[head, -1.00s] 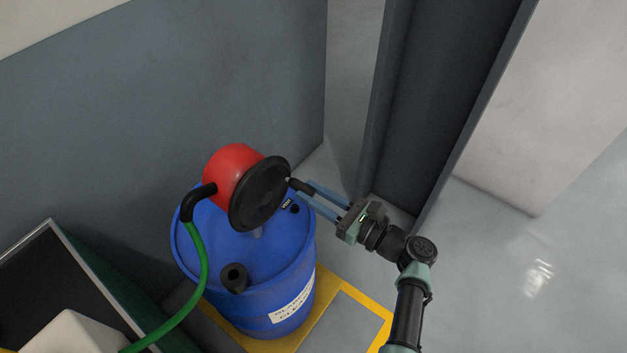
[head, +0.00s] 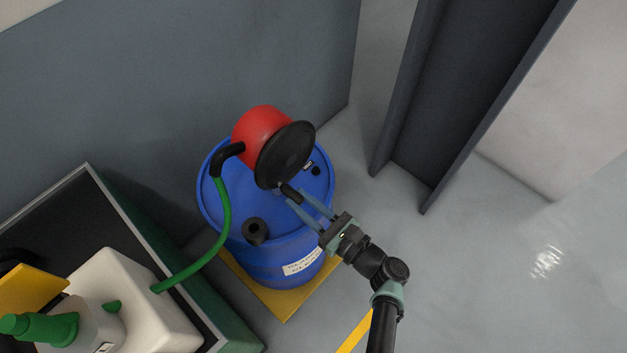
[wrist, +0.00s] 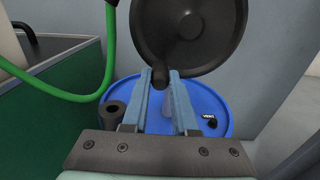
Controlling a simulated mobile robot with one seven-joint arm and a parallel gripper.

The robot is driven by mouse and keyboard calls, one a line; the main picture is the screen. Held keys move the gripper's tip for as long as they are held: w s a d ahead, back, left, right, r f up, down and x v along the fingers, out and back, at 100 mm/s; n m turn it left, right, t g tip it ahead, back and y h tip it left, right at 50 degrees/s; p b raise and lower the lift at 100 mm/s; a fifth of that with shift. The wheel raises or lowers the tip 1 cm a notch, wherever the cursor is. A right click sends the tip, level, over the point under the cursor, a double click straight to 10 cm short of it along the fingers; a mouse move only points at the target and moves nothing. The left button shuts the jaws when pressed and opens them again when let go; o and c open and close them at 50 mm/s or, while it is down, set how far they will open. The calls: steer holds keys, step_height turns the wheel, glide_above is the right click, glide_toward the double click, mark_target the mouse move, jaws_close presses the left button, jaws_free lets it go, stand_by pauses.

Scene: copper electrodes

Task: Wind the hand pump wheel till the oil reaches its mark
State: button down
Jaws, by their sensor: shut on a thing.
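The hand pump has a red body (head: 259,124) and a black wheel (head: 286,153), mounted on top of a blue drum (head: 215,210). The black wheel also fills the top of the wrist view (wrist: 185,32). My gripper (head: 306,203) is shut on the wheel's black handle (head: 290,193), which sits at the lower edge of the wheel. In the wrist view the handle (wrist: 173,76) is between the blue fingertips. A green hose (head: 222,225) runs from the pump's black elbow to a white container (head: 120,275). I see no oil level or mark.
A grey wall is behind the drum and a dark steel column (head: 400,165) stands to the right. The floor at right is clear.

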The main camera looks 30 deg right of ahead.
steer(key=c, duration=1.2)
jaws_free()
steer(key=shift+s+a+r, duration=0.15)
steer(key=shift+a+r, duration=0.1)
steer(key=shift+a, duration=0.15)
steer(key=o, duration=0.5)
steer(key=shift+f, duration=0.1)
steer(key=shift+d, duration=0.1)
steer(key=shift+p+v, duration=0.35)
steer(key=shift+v, duration=2.45)
steer(key=shift+s+d, duration=0.1)
steer(key=shift+s, duration=0.05)
steer(key=b+v, duration=0.2)
steer(key=v, duration=1.1)
